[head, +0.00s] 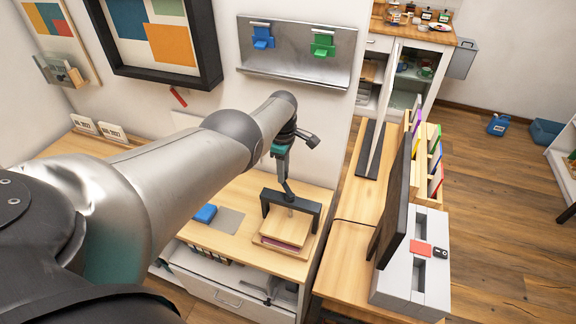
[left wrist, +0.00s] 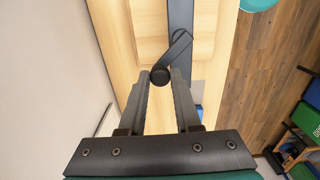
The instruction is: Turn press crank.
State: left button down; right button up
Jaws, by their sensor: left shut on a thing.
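The press stands on the wooden desk, with a black frame (head: 308,206) over a wooden plate (head: 284,228). Its black crank (left wrist: 176,50) shows in the left wrist view as a short slanted arm ending in a round knob (left wrist: 160,77). The crank arm lies over the black crossbar (left wrist: 181,14). My left gripper (head: 288,188) comes down over the press from above. In the left wrist view its two fingers (left wrist: 162,80) are shut on the knob, one on each side. In the head view the gripper mostly hides the crank. My right gripper is not in view.
A blue block (head: 205,213) lies on a grey mat left of the press. A metal panel (head: 335,72) with blue and green clips hangs on the wall behind. A monitor (head: 392,205) and a grey box (head: 415,283) stand on the desk to the right.

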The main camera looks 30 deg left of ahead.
pick_arm(q)
jog(key=s+n, duration=0.1)
jog(key=n, duration=0.1)
jog(key=s+n, duration=0.1)
jog(key=n, duration=0.2)
jog(key=s+a+n+p, duration=0.1)
jog(key=n, duration=0.2)
jog(key=s+n, duration=0.1)
jog(key=n, duration=0.3)
jog(key=shift+s+d, duration=0.35)
jog(key=shift+s, duration=0.05)
jog(key=shift+s+d+n+b, duration=0.4)
jog(key=shift+d+n+b, duration=0.35)
jog(key=shift+n, duration=1.25)
jog(key=shift+s+d+n+b, duration=0.45)
jog(key=shift+d+n+b, duration=0.3)
jog(key=shift+n, duration=1.25)
jog(key=shift+s+d+n+b, duration=0.4)
jog(key=shift+d+n+b, duration=0.3)
jog(key=shift+n, duration=1.3)
jog(key=c, duration=0.6)
grip_release()
